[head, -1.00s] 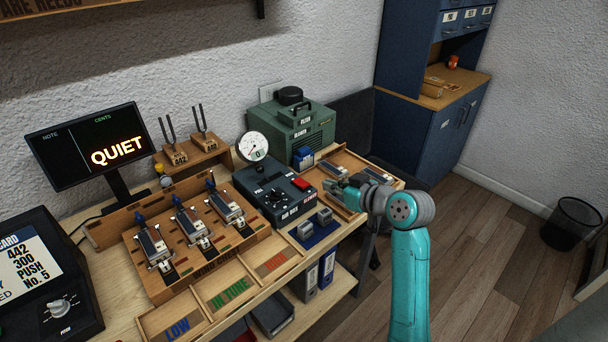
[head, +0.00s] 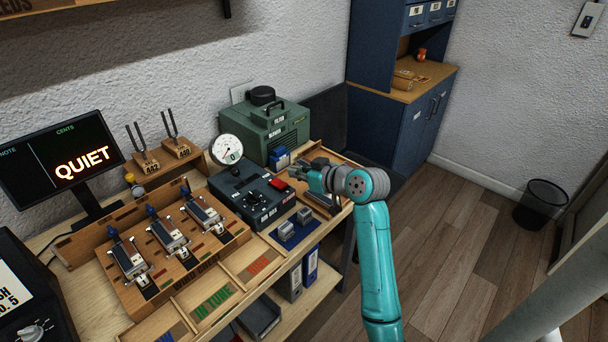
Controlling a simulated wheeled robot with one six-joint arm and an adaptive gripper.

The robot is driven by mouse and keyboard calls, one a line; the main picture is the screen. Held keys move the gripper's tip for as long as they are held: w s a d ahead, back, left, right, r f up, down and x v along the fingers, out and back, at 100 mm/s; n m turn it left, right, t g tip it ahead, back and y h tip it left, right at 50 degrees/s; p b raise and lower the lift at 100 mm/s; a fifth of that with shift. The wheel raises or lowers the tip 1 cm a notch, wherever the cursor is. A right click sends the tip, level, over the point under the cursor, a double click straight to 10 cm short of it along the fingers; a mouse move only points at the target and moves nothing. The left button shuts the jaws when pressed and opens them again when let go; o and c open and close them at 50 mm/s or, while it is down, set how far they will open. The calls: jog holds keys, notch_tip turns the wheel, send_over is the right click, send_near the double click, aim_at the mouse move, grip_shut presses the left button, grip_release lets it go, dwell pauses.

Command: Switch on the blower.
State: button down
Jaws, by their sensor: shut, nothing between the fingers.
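The green blower (head: 262,132) stands at the back of the bench against the wall, with labels on its front. In front of it is a dark blue control box (head: 252,205) with a black knob and a red switch (head: 279,183) at its right end. I cannot tell the switch's position. A round white gauge (head: 227,150) on the box shows 0. My gripper (head: 292,171) is shut and empty, just right of and above the red switch. I cannot tell whether it touches it.
A blue block (head: 280,157) sits before the blower. A wooden tray (head: 318,153) lies behind my gripper. Grey blocks on a blue mat (head: 288,232) lie in front of the control box. A wooden rack with several reed units is at left. The monitor (head: 60,158) reads QUIET.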

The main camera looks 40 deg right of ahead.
send_over(287, 191)
jog(key=shift+w+a+f, duration=0.1)
jog(key=shift+w+f, duration=0.15)
jog(key=shift+f, duration=0.65)
jog(key=f, duration=0.3)
jog(key=shift+s+f, duration=0.1)
jog(key=shift+s, duration=0.15)
jog(key=shift+f, duration=0.4)
jog(key=shift+s+f, duration=0.15)
jog(key=shift+f, duration=0.2)
jog(key=shift+r, duration=0.8)
